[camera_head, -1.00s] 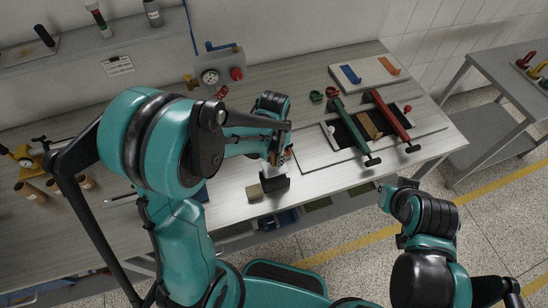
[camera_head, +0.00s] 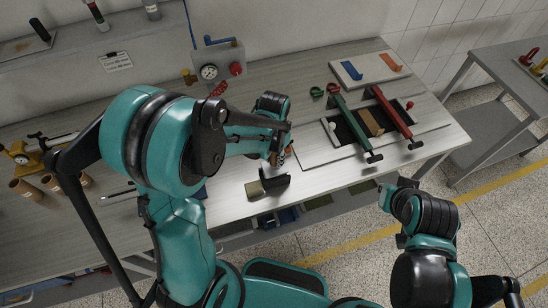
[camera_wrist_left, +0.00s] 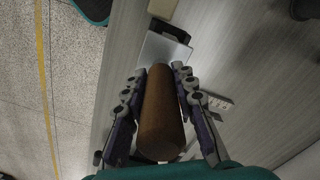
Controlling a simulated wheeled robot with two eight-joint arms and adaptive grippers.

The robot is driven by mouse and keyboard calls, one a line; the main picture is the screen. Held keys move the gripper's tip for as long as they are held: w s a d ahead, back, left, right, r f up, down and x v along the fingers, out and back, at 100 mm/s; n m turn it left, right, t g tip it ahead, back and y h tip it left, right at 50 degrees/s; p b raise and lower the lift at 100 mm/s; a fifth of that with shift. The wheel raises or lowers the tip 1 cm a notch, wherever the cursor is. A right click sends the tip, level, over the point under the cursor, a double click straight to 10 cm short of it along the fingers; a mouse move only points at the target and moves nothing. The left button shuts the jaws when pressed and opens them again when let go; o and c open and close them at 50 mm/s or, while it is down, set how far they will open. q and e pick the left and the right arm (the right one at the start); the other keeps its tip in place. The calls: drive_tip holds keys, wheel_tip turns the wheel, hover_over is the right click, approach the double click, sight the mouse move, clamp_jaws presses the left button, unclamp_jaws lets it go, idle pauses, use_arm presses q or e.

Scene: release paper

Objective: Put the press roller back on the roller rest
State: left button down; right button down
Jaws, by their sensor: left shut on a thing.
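My left gripper (camera_head: 280,155) is over the front of the bench in the head view. In the left wrist view its fingers (camera_wrist_left: 158,105) are shut on a brown cylinder, which appears to be the press roller's handle (camera_wrist_left: 160,125). A flat silvery part (camera_wrist_left: 165,48) shows beyond the cylinder; whether it belongs to the roller is unclear. A black angled holder, likely the roller rest (camera_head: 275,184), stands just in front of the gripper, with a tan block (camera_head: 255,190) at its left. My right gripper (camera_head: 386,196) is beyond the bench's front edge, its fingers unclear.
A framed board with green (camera_head: 353,128) and red (camera_head: 391,113) bars lies on the right of the bench (camera_head: 235,205). A gauge (camera_head: 209,72) stands at the back. Brown tubes (camera_head: 50,183) are at the left. The bench's front edge runs close to the rest.

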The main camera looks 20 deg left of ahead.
sight(274, 164)
use_arm(q)
drive_tip(key=shift+f+b, duration=1.3)
drive_tip(key=shift+f, duration=0.25)
drive_tip(key=c, duration=1.2)
unclamp_jaws()
drive_tip(key=shift+o, duration=0.2)
drive_tip(key=shift+r, duration=0.1)
wheel_tip(274, 164, up, 12)
